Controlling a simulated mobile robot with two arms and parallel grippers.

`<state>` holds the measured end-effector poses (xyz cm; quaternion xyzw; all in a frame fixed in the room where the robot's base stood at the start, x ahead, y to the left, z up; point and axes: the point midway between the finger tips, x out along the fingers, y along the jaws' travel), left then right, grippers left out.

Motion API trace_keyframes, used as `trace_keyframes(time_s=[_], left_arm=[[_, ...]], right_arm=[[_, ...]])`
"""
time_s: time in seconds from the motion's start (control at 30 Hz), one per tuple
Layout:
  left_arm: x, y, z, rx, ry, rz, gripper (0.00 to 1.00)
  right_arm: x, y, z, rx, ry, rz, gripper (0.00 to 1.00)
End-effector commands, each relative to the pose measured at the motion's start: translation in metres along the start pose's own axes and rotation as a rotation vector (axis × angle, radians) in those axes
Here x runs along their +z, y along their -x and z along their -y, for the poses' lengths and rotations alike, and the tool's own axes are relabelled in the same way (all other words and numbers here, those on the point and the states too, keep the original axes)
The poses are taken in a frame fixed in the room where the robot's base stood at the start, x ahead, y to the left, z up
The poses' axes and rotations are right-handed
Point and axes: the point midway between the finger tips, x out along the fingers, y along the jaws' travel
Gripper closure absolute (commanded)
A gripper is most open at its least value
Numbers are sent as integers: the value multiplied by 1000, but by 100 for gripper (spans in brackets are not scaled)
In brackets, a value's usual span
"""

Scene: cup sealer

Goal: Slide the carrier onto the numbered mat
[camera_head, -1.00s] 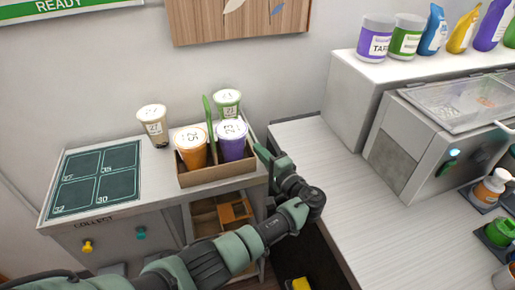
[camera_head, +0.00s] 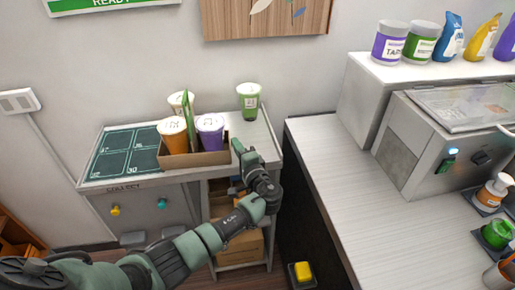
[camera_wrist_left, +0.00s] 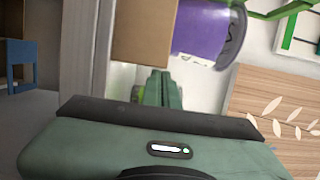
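The brown carrier (camera_head: 200,159) stands upright on the collection counter, with a green upright handle (camera_head: 190,120). It holds an orange cup (camera_head: 173,138) and a purple cup (camera_head: 210,132). The dark numbered mat (camera_head: 115,160) lies at the left; the carrier's left end reaches its right edge and hides part of it. My left gripper (camera_head: 239,149) is at the carrier's right end, with its fingers together and nothing between them. In the left wrist view its fingers (camera_wrist_left: 160,90) show beside the carrier's cardboard (camera_wrist_left: 145,30). Contact is unclear. My right gripper is out of view.
A green cup (camera_head: 248,100) stands on the counter's back right. A white-lidded cup (camera_head: 181,102) is behind the carrier, partly hidden. A white worktop (camera_head: 345,170) with the sealer machine (camera_head: 430,140) is at the right, past a gap.

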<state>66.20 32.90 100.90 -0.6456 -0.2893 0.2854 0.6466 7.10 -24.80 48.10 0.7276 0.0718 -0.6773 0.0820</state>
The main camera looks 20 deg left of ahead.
Motion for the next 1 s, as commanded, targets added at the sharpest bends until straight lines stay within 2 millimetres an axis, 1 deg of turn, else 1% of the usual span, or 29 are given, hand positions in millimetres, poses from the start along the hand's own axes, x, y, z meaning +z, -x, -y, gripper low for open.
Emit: trace_keyframes(time_s=[0.03,0.17,0.33,0.47,0.7,0.83,0.9,1.0], left_arm=[[14,-4,0,1,-4,7,100],[43,-10,0,2,-5,8,100],[90,-21,-2,2,-8,9,100],[128,-30,-2,2,-7,8,100],[195,-47,-2,0,-7,7,100],[220,-54,-2,0,-5,5,100],[228,-55,-1,0,-3,5,100],[233,-57,0,0,-2,4,100]], right_arm=[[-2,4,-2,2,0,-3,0],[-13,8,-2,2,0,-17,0],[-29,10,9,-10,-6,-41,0],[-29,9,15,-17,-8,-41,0],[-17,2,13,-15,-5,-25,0],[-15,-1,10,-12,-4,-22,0],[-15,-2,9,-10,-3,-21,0],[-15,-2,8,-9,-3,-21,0]])
